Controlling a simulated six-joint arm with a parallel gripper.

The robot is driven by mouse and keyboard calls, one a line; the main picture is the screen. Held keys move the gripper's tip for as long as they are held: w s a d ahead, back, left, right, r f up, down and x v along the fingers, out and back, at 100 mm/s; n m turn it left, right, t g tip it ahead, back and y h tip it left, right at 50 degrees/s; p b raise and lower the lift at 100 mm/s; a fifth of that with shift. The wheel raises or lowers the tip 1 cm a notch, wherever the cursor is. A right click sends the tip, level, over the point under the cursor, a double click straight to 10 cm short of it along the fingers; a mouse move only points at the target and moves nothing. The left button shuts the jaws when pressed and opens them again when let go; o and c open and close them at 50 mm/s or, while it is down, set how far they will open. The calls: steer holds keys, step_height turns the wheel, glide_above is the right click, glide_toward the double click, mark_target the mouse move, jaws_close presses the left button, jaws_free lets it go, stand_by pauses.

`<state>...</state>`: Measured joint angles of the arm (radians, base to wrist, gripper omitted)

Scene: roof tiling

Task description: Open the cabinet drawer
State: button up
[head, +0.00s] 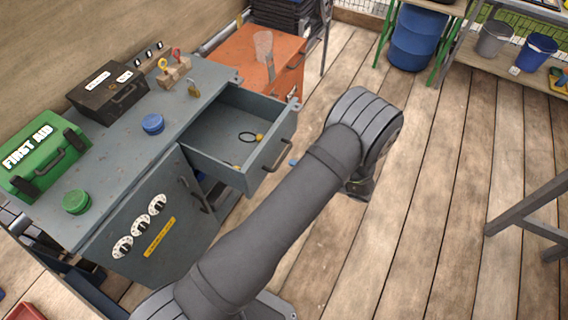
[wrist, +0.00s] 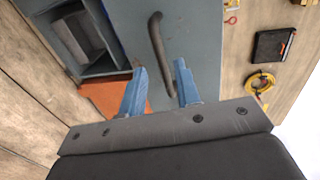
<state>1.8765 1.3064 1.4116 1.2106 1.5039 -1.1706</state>
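The grey-blue cabinet (head: 150,215) stands at the left of the head view. Its top drawer (head: 240,145) is pulled well out, its inside in plain sight, with a small dark ring and a yellow item in it. The dark drawer handle (head: 284,153) is on its front. In the head view my gripper is mostly hidden behind my arm, right of the drawer. In the wrist view my gripper (wrist: 160,85) has its two blue fingers apart, facing a grey-blue panel. A dark bar handle (wrist: 156,40) reaches down between the fingers, with gaps showing; I cannot tell if they touch it.
A green first aid box (head: 42,160), a black case (head: 108,92), a blue tin (head: 152,123) and a padlock (head: 194,89) sit on the cabinet top. An orange cabinet (head: 285,75) stands behind the drawer. The wooden floor (head: 430,200) to the right is mostly clear.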

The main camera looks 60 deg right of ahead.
mark_target(280, 162)
steer(key=v, duration=1)
steer(key=shift+s, duration=0.2)
steer(key=shift+w, duration=0.1)
steer(key=x, duration=1.7)
steer(key=shift+w, duration=0.15)
steer(key=v, duration=1.7)
steer(key=shift+s, duration=0.25)
steer(key=shift+x, duration=8.5)
steer(key=shift+w, duration=0.4)
